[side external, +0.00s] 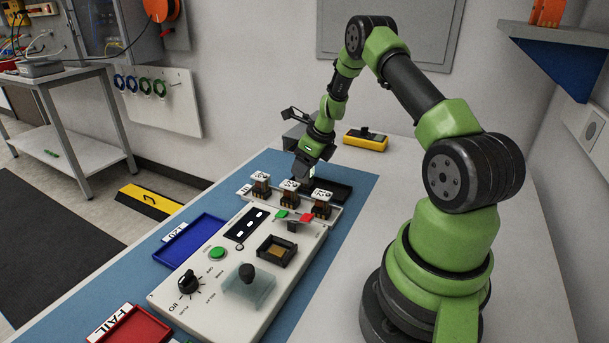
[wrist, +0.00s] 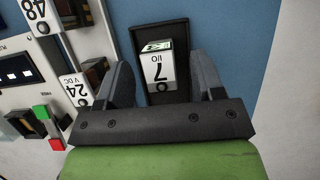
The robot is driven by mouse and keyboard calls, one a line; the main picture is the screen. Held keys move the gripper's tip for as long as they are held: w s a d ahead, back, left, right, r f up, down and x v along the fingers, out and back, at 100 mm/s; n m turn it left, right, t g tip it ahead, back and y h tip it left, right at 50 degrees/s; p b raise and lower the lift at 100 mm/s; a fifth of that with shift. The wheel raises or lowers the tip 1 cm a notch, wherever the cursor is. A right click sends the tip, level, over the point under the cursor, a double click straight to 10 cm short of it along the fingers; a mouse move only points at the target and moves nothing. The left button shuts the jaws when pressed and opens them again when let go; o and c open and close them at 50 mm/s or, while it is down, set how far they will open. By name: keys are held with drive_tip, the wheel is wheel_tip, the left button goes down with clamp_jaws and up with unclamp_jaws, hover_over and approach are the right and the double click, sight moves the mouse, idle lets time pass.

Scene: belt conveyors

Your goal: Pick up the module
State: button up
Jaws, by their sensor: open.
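The module (wrist: 158,70), with a white face marked "I/O 7" and a green top end, sits in a black tray (wrist: 158,31) in the wrist view. My gripper (wrist: 163,63) is open, with one finger on each side of the module. A gap shows between each finger and the module in that view. In the side external view my gripper (side external: 306,176) points down at the black tray (side external: 340,190), behind the row of labelled modules. The module cannot be made out there; the gripper and the row hide that spot.
A white control panel (side external: 205,262) with knobs and a green button stands in front of the tray. Several labelled modules (side external: 289,190) stand on its far rail, close to my gripper. A blue tray (side external: 190,240), a red tray (side external: 140,328) and a yellow meter (side external: 366,140) lie around it.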

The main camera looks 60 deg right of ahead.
drive_tip(key=shift+w+f, duration=0.2)
drive_tip(key=shift+f, duration=0.3)
drive_tip(key=c, duration=1)
wheel_tip(320, 180, up, 10)
drive_tip(key=shift+r, duration=0.1)
